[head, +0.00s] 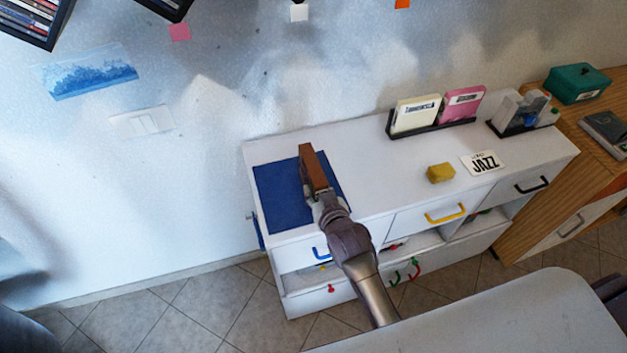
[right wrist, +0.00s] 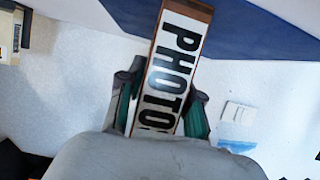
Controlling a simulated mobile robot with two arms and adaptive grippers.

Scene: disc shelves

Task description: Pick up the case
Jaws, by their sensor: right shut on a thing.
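A narrow brown case (head: 312,167) is at the tip of my right arm in the head view, over the blue mat (head: 275,200) on the left part of the white cabinet top. In the right wrist view the case (right wrist: 178,62) shows its white label reading "PHOTO", the end of the word hidden by my wrist. My right gripper (head: 323,193) is shut on the case, with one finger on each side; it also shows in the right wrist view (right wrist: 163,98). I cannot tell whether the case touches the mat. My left gripper is not in view.
On the white cabinet (head: 375,165), a black rack (head: 434,128) holds a cream and a pink case. A yellow block (head: 440,173), a "JAZZ" card (head: 483,163) and a dark holder (head: 520,123) stand to the right. A green box (head: 578,84) is on the wooden cabinet.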

